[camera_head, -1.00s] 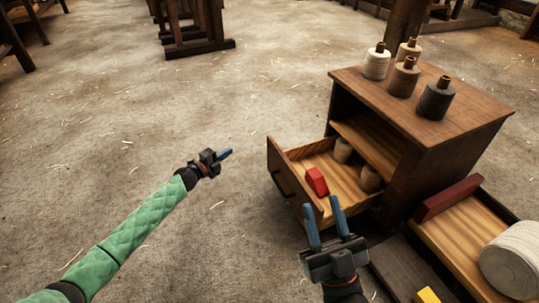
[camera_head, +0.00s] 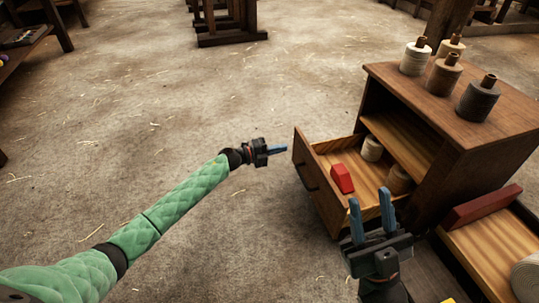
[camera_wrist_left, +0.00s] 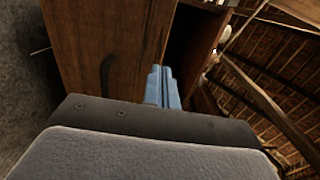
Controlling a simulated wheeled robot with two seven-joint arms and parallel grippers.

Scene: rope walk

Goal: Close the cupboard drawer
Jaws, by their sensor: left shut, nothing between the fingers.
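The wooden cupboard (camera_head: 462,155) stands at the right with its drawer (camera_head: 315,188) pulled out toward the left. A red block (camera_head: 341,178) and two spools (camera_head: 371,148) (camera_head: 399,180) are in the drawer. My left gripper (camera_head: 285,148) is shut and empty, just left of the drawer front's far end; a small gap seems to separate them. In the left wrist view its blue fingers (camera_wrist_left: 165,86) appear beside the drawer front (camera_wrist_left: 85,45) with its dark handle (camera_wrist_left: 107,76). My right gripper (camera_head: 370,198) is open and empty, in front of the drawer's near side.
Several thread spools (camera_head: 478,98) stand on the cupboard top. A low wooden tray (camera_head: 485,245) with a red bar (camera_head: 481,208) lies at the lower right, beside the cupboard. Bare floor (camera_head: 170,110) is free to the left. A wooden trestle (camera_head: 232,38) stands at the back.

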